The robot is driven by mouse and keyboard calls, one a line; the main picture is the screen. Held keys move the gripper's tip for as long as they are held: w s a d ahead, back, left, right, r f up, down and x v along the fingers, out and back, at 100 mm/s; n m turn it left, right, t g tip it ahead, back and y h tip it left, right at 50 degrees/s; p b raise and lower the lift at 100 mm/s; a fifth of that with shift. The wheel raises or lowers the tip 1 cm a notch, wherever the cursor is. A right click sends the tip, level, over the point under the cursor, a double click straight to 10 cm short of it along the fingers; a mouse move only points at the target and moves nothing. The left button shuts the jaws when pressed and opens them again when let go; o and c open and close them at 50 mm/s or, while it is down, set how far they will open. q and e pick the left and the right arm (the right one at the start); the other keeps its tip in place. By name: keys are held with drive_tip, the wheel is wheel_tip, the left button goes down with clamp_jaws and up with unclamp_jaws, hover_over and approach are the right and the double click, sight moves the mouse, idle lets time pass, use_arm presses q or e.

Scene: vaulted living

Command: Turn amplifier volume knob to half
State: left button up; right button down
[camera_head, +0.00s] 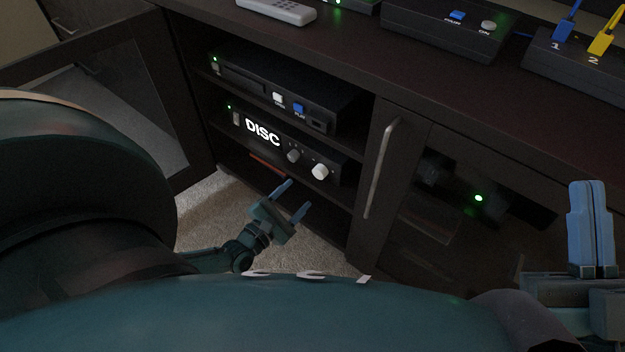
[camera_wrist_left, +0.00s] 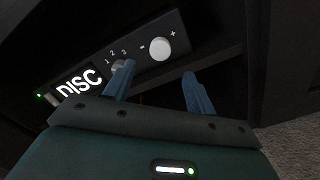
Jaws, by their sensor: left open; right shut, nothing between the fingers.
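The amplifier (camera_head: 275,140) sits on a cabinet shelf, its lit display reading DISC. It has a grey selector knob (camera_head: 293,156) and a larger white volume knob (camera_head: 320,171) at its right end. In the left wrist view the white knob (camera_wrist_left: 160,49) lies between a minus and a plus mark; I cannot tell its setting. My left gripper (camera_head: 293,201) is open and empty, below and in front of the amplifier. In the left wrist view its left finger partly covers the grey knob. My right gripper (camera_head: 590,208) is shut and empty, at the far right.
A disc player (camera_head: 285,95) is on the shelf above the amplifier. An open glass door (camera_head: 110,110) stands at left; a closed door with a metal handle (camera_head: 382,168) is right of the shelves. A remote (camera_head: 277,11) and boxes lie on top.

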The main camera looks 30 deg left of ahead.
sight(318, 174)
use_arm(q)
drive_tip(key=shift+w+d+b, duration=0.15)
drive_tip(key=shift+w+b, duration=0.35)
drive_tip(key=shift+w, duration=1.35)
drive_tip(key=shift+w+d+b, duration=0.15)
drive_tip(key=shift+w+b, duration=0.3)
drive_tip(key=shift+w, duration=1.4)
use_arm(e)
drive_tip(key=shift+s+d+r+n+g+y, duration=0.1)
drive_tip(key=shift+s+r+n+g+y, duration=0.1)
drive_tip(key=shift+r+n+y, duration=0.6)
drive_tip(key=shift+s+r+n+g+y, duration=0.15)
drive_tip(key=shift+r+n+y, duration=0.35)
drive_tip(key=shift+n+y, duration=0.6)
use_arm(q)
drive_tip(key=shift+c, duration=0.5)
drive_tip(key=c, duration=0.9)
